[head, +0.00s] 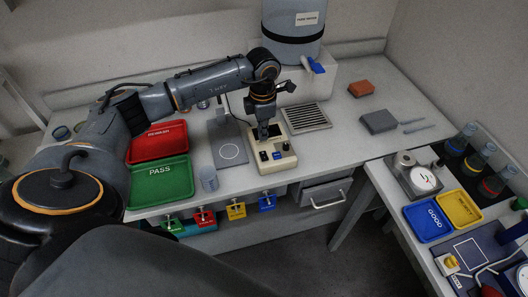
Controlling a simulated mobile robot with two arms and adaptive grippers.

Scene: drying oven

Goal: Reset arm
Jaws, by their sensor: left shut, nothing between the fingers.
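My left arm reaches in from the left across the table. My left gripper (263,134) points down and is shut with nothing in it. It is over a small beige device (287,161) with a dark screen and knobs, hiding part of it. I cannot tell whether the fingertips touch the device. My right gripper is not in view.
A red tray (157,143) and a green PASS tray (143,186) lie at left. A clear beaker (208,180) stands left of the device. A large water container (291,52) stands behind. A side table at right holds a dial gauge (423,180), blue tray (428,230) and bottles.

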